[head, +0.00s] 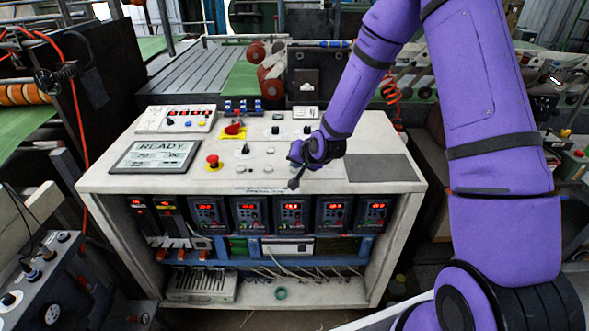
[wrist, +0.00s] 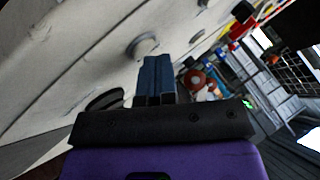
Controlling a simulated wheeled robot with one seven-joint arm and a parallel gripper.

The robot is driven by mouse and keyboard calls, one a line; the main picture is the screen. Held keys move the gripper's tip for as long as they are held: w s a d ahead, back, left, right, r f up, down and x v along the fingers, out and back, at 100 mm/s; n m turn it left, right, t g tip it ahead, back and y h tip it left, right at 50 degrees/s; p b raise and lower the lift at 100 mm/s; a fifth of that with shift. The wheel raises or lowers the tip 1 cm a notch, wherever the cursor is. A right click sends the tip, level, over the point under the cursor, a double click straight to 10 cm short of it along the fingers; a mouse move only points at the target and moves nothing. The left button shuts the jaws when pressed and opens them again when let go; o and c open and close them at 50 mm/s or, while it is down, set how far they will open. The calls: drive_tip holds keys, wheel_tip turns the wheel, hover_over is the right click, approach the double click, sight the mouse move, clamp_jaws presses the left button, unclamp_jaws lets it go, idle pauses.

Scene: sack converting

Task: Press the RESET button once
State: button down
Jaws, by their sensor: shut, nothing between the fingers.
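The control console (head: 330,165) has a pale sloping top with several buttons and switches. Its small labels are too small to read, so I cannot tell which button is RESET. Small pale round buttons (head: 268,169) lie just left of my gripper (head: 294,184), which is low over the front part of the top. In the wrist view my gripper's dark blue fingers (wrist: 155,68) are together and empty. A grey round button (wrist: 143,46) is just beyond their tips, and a dark round one (wrist: 105,99) is partly hidden by the gripper body. I cannot tell whether the fingertips touch the panel.
A display reading READY (head: 155,156) and a red mushroom button (head: 212,161) sit on the left of the top. A grey plate (head: 380,168) covers the right. Several drive units (head: 293,214) fill the shelf below.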

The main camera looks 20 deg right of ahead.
drive_tip(key=shift+r, duration=0.7)
drive_tip(key=shift+r, duration=0.1)
drive_tip(key=shift+r, duration=2.45)
